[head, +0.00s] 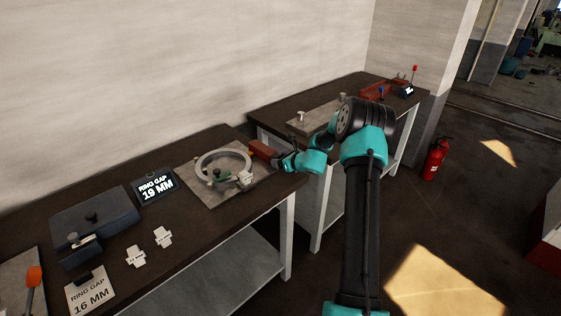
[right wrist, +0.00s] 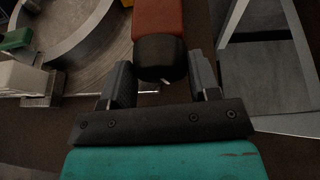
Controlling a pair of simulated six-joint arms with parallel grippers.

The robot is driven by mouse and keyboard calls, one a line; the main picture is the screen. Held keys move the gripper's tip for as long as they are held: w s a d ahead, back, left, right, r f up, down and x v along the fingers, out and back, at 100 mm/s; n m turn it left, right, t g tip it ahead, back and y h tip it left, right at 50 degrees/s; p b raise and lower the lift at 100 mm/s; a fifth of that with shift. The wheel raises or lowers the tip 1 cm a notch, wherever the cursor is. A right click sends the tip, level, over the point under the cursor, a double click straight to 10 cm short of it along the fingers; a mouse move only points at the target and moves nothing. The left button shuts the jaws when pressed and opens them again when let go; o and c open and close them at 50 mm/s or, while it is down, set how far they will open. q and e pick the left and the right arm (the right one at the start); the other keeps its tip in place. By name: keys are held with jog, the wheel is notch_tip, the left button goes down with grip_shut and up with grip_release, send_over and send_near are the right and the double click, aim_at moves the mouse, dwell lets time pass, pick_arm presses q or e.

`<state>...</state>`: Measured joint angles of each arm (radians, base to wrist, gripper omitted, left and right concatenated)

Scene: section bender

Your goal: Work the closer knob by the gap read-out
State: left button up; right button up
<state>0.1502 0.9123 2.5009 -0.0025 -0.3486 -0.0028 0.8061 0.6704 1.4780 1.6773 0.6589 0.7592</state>
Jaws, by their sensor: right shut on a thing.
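The closer is a red-orange body (head: 262,150) at the right edge of a grey plate, beside a pale metal ring (head: 222,164). In the right wrist view its black knob (right wrist: 160,58) sits between the two jaws, at the end of the red-orange body (right wrist: 159,18). My right gripper (head: 278,159) is shut on this knob. The gap read-out (head: 156,187) shows RING GAP 19 MM. A card (head: 90,291) at the front left reads RING GAP 16 MM. My left gripper is out of view.
The dark bench (head: 205,232) also holds a grey case (head: 94,215) and two small white tags (head: 163,237), (head: 135,256). An orange-topped handle (head: 34,277) stands at the left. A second bench (head: 285,104) stands behind, and a fire extinguisher (head: 434,158) is at the right.

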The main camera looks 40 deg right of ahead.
jog(key=shift+c, duration=0.9)
jog(key=shift+d+m+y, duration=0.15)
jog(key=shift+m+y, duration=0.65)
jog(key=shift+m, duration=0.4)
jog(key=o, duration=0.9)
jog(key=shift+s, duration=0.1)
